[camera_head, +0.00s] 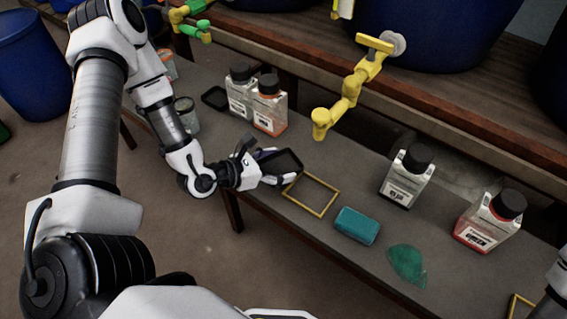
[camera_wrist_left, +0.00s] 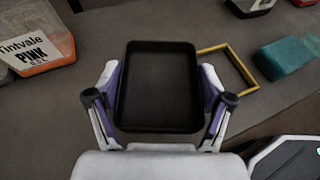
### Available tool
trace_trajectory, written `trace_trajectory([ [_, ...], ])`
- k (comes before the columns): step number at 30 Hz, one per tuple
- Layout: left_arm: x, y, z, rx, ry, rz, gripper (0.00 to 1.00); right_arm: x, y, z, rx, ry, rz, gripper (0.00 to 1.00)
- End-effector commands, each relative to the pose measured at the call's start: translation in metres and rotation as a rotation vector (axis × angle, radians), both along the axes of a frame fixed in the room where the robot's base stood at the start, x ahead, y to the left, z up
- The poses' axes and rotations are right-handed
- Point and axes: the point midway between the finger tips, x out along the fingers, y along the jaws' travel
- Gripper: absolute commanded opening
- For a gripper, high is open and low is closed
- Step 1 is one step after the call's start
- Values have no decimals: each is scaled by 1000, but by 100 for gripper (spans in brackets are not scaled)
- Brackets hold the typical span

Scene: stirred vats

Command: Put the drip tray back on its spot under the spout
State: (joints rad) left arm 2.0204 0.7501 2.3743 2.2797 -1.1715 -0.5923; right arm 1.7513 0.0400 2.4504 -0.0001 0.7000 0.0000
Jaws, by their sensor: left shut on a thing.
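The black drip tray (camera_head: 281,162) is held in my left gripper (camera_head: 270,167), above the bench near its front edge. In the left wrist view the tray (camera_wrist_left: 158,88) sits upright and empty between the two fingers of the gripper (camera_wrist_left: 158,95). A yellow square outline (camera_head: 311,194) on the bench lies just right of the tray; it also shows in the left wrist view (camera_wrist_left: 241,66), partly behind the tray. The yellow spout (camera_head: 343,100) hangs from a blue vat above and behind the outline. My right gripper is not seen; only a bit of that arm shows at the lower right.
A teal sponge (camera_head: 357,225) and a green cloth (camera_head: 407,264) lie right of the outline. Labelled bottles stand at the back left (camera_head: 269,105) and right (camera_head: 406,176), (camera_head: 489,220). Another black tray (camera_head: 215,98) sits further left. The outline's inside is clear.

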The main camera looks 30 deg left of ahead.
Motion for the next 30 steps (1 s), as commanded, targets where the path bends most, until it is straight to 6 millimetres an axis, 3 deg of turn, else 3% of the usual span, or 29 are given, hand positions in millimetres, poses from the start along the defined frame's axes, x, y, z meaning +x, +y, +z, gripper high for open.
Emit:
trace_trajectory([
  [3, 33, 14, -3, 4, -6, 0, 46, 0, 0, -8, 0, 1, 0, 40],
  [7, 50, 21, -6, 1, -2, -1, 46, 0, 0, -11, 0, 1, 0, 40],
  [14, 51, 22, -42, 1, 3, -2, 46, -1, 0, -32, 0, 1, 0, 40],
  [24, 51, 21, -44, -1, 1, -1, 46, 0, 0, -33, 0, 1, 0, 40],
  [25, 51, 21, -44, -2, 1, -1, 84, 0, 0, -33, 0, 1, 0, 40],
  [26, 51, 21, -43, -1, 1, -1, 94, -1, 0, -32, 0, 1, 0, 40],
  [27, 51, 21, -43, -1, 1, -1, 100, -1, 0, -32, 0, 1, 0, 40],
  [30, 51, 21, -43, -1, 1, -1, 100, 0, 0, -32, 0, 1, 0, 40],
])
